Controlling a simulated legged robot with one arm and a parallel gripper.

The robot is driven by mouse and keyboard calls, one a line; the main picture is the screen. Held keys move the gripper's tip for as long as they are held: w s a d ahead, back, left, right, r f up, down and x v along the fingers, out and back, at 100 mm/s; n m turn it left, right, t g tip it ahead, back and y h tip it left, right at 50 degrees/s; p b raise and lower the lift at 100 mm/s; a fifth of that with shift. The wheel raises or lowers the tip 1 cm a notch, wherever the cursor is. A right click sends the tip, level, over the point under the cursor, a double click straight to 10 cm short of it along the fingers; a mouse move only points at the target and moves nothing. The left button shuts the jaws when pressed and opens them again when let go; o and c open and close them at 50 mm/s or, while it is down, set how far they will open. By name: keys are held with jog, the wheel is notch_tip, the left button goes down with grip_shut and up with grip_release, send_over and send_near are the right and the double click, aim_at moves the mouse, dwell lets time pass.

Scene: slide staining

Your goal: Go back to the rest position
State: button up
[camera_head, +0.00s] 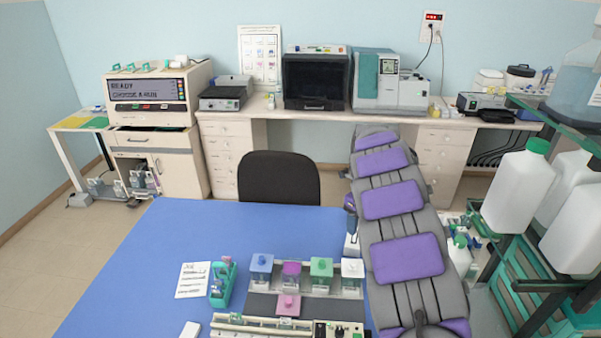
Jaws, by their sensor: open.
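My arm, grey with purple panels, stretches from the bottom edge right of centre up towards the back counter. I cannot make out my gripper or its fingers; the arm may hide them. The blue-topped table (150,250) lies left of the arm. On it, a rack (262,291) holds several staining jars with blue, magenta, green and white lids. A teal holder (222,284) and a printed sheet (193,280) are to the left.
A black chair (279,177) stands behind the table. The back counter (290,113) carries several instruments. A shelf with white jugs (518,190) stands close on the right of the arm. The table's left part is clear.

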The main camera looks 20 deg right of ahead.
jog(key=s+a+r+n+b, duration=0.2)
jog(key=s+a+r+n, duration=0.1)
jog(key=s+a+n, duration=0.55)
jog(key=s+a+r+n+b, duration=0.1)
jog(key=s+a+r+n, duration=0.2)
jog(key=s+a+n, duration=0.5)
jog(key=s+a+f+n, duration=0.1)
jog(key=s+a+n, duration=0.2)
jog(key=s+n, duration=0.2)
jog(key=s+a+f+n+g+b, duration=0.1)
jog(key=s+n, duration=0.4)
jog(key=s, duration=0.5)
jog(key=s+a+f+n+b, duration=0.1)
jog(key=s+a+f+n, duration=0.2)
jog(key=s+a+n, duration=0.2)
jog(key=shift+s+a+f+n+g, duration=0.25)
jog(key=shift+s+a+n+g, duration=0.25)
jog(key=shift+s, duration=0.7)
